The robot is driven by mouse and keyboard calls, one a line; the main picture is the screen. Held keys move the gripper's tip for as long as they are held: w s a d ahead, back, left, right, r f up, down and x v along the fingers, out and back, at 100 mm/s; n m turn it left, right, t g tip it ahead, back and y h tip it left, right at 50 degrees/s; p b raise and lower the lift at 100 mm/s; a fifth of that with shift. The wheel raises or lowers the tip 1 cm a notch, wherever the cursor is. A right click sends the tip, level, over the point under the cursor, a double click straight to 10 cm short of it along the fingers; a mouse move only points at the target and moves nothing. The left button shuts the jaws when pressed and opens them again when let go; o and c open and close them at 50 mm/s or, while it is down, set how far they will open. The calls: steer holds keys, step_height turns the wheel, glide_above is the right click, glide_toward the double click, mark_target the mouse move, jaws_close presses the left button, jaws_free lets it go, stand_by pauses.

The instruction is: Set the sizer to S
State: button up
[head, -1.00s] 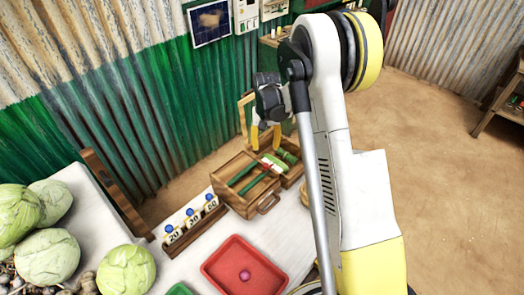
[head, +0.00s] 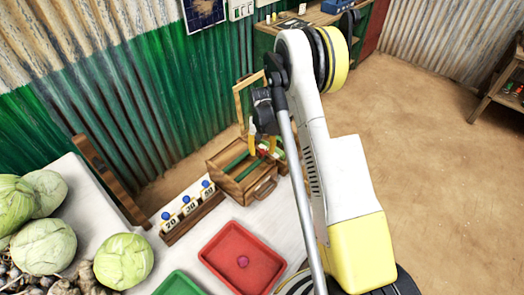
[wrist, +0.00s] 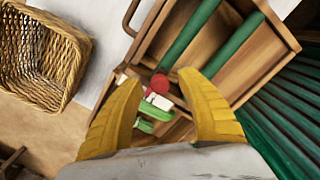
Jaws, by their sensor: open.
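A wooden box (head: 236,187) with green bars across it stands on the white table; I take it to be the sizer, though no S mark is readable. In the wrist view it shows two green bars (wrist: 190,36), a small red knob (wrist: 160,84) and a white and green piece (wrist: 157,101) beside the bars' ends. My gripper (wrist: 160,77) is open and empty, its yellow fingers pointing at the box with the knob between them in the picture. In the head view my gripper (head: 262,150) is over the box's far right part. Contact cannot be told.
A rack with number cards (head: 190,212) and blue knobs stands left of the box. A red tray (head: 243,258) and a green tray (head: 178,284) lie in front. Cabbages (head: 123,261) are at left. A wicker basket (wrist: 38,50) is beside the box.

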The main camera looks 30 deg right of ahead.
jaws_close()
steer(key=shift+w+a+b, duration=0.3)
steer(key=shift+w+b, duration=0.35)
steer(key=shift+w, duration=0.1)
jaws_free()
steer(key=shift+r, duration=0.1)
step_height(320, 180, up, 12)
